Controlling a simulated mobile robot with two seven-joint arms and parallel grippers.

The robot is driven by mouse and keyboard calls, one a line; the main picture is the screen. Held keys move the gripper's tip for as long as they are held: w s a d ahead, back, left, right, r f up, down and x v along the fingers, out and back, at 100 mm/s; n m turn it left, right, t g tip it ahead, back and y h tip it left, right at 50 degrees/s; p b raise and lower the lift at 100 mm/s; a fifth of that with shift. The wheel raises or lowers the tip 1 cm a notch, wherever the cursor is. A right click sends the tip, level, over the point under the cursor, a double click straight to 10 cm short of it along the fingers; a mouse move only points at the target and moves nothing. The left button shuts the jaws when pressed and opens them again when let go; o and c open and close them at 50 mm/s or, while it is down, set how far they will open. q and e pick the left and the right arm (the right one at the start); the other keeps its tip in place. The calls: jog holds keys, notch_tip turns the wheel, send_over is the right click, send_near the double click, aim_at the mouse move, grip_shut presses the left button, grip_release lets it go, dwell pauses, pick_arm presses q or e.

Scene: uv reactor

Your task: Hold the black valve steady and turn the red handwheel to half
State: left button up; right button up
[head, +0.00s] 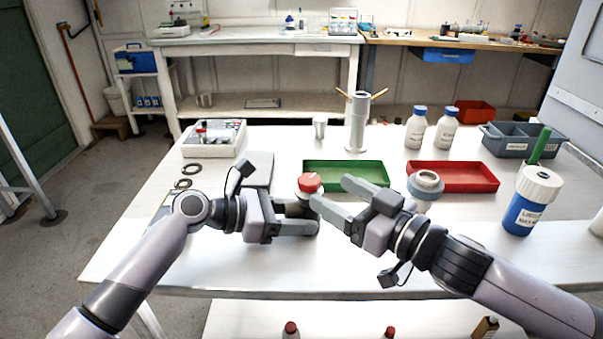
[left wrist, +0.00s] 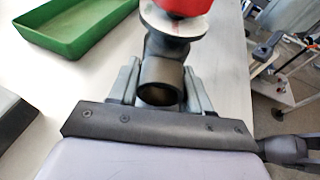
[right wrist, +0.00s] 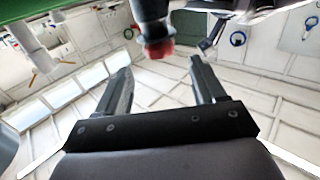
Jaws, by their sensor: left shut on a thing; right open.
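The black valve (head: 293,208) is held above the white table, mostly hidden by my left gripper (head: 306,211) in the head view. In the left wrist view, the left fingers are shut on either side of the valve's body (left wrist: 161,75), with its round pipe opening facing the camera. The red handwheel (head: 309,182) sits on top of the valve; it also shows at the top of the left wrist view (left wrist: 184,6). My right gripper (head: 331,190) is open, its fingertips close to the handwheel. In the right wrist view the handwheel (right wrist: 158,48) lies between and beyond the fingertips; I cannot tell whether they touch.
A green tray (head: 374,186) and a red tray (head: 485,188) lie behind the grippers. A grey ring-topped part (head: 426,183) stands close to my right wrist. A blue-and-white bottle (head: 525,215) is at right.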

aim_at(309, 183)
jog(key=x, duration=0.9)
jog(key=c, duration=1)
